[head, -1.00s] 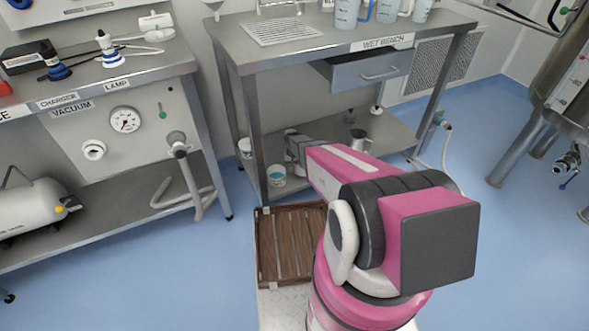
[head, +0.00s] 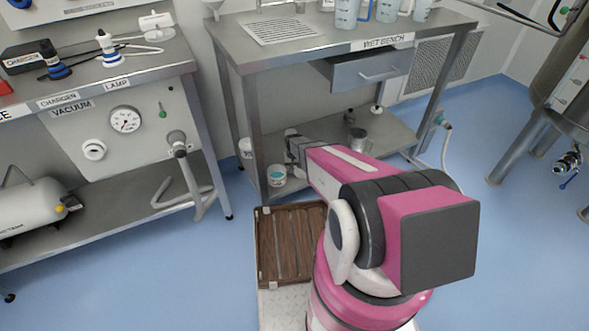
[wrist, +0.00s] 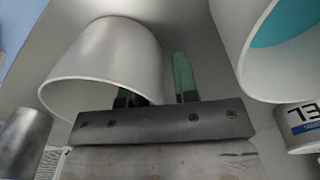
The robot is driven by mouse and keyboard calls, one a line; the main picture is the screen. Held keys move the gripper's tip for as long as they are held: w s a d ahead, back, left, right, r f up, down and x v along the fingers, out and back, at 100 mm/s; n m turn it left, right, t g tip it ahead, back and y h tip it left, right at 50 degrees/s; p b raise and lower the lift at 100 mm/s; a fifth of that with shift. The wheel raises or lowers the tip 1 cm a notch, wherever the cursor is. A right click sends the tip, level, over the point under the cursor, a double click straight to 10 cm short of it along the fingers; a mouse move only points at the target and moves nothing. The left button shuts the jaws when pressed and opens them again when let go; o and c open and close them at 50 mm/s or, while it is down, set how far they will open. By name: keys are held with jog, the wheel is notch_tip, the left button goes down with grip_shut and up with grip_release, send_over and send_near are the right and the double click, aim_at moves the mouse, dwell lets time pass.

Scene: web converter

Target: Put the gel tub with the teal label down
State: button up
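In the wrist view a plain white tub (wrist: 105,60) is at the left, its rim facing my gripper (wrist: 160,82). My left finger runs into or behind this tub's rim. My right green finger stands outside its wall, with a visible gap. My gripper looks open. A second white tub with teal inside (wrist: 288,30) is at the upper right, and a white tub with a dark blue label (wrist: 300,127) is below it. No teal label can be made out. In the head view my gripper (head: 291,152) is at the wet bench's lower shelf, beside a tub with teal contents (head: 277,176).
Another white tub (head: 245,148) stands behind the bench leg (head: 254,140). A steel mug (head: 358,141) is farther right on the lower shelf (head: 395,135). A brown slatted crate (head: 263,245) is in front of the bench. Blue floor (head: 170,270) lies open at the left.

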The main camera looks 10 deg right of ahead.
notch_tip(320, 180, up, 12)
jog(key=s+d+r, duration=0.2)
jog(key=s+r, duration=0.8)
jog(key=s+d+r, duration=0.2)
jog(key=s+r, duration=0.9)
jog(key=shift+s+d+n, duration=0.25)
jog(key=shift+s+n, duration=0.05)
jog(key=shift+n, duration=0.1)
